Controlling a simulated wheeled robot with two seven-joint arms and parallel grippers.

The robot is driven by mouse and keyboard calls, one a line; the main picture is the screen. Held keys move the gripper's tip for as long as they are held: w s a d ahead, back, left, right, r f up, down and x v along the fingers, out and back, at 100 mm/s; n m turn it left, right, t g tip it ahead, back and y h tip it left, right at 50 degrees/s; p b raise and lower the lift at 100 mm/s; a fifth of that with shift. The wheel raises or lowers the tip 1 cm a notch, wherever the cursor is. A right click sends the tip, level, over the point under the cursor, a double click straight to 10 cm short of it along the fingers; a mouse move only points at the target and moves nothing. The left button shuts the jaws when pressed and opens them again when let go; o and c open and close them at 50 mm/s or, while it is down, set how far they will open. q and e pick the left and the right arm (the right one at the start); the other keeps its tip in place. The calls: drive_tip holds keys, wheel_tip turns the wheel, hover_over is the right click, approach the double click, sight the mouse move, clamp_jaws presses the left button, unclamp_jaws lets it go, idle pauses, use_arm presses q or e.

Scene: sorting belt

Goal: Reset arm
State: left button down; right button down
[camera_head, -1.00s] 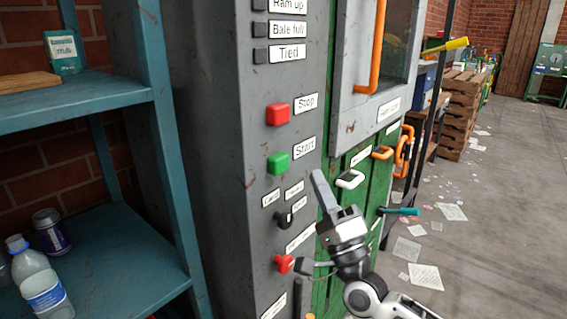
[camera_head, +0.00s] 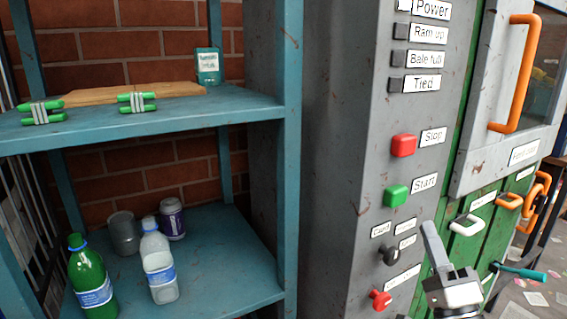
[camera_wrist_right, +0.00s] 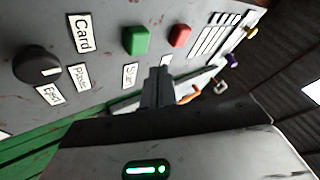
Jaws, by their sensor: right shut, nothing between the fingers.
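My right gripper (camera_head: 433,240) is at the lower right of the head view, in front of the grey control panel (camera_head: 345,150). Its fingers are together with nothing between them, and they point up. In the right wrist view the shut fingers (camera_wrist_right: 157,88) stand just in front of the panel, below the green Start button (camera_wrist_right: 136,40) and red Stop button (camera_wrist_right: 180,36). A black selector knob (camera_wrist_right: 37,66) is at the left there. The gripper appears apart from the buttons. My left gripper is not in view.
A teal shelf (camera_head: 200,115) stands left of the panel. It holds a green bottle (camera_head: 92,280), a clear bottle (camera_head: 159,265), cans and a wooden board (camera_head: 140,93). Orange handles (camera_head: 515,75) and a white handle (camera_head: 466,225) stick out at the right.

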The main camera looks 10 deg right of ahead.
drive_tip(key=s+a+f+n+g+y, duration=0.4)
drive_tip(key=a+f+n+g, duration=0.45)
drive_tip(key=f, duration=0.55)
drive_tip(key=s+a+f+n+g+h, duration=0.1)
drive_tip(key=s+a+f+n+g, duration=0.2)
drive_tip(key=s+f, duration=0.3)
drive_tip(key=s+a+f+n+g+h, duration=0.1)
drive_tip(key=s+a+f+n+g, duration=0.2)
drive_tip(key=s+f, duration=0.3)
wheel_tip(320, 180, down, 4)
drive_tip(key=shift+r+n, duration=0.2)
drive_tip(key=shift+n, duration=0.65)
idle(1.8)
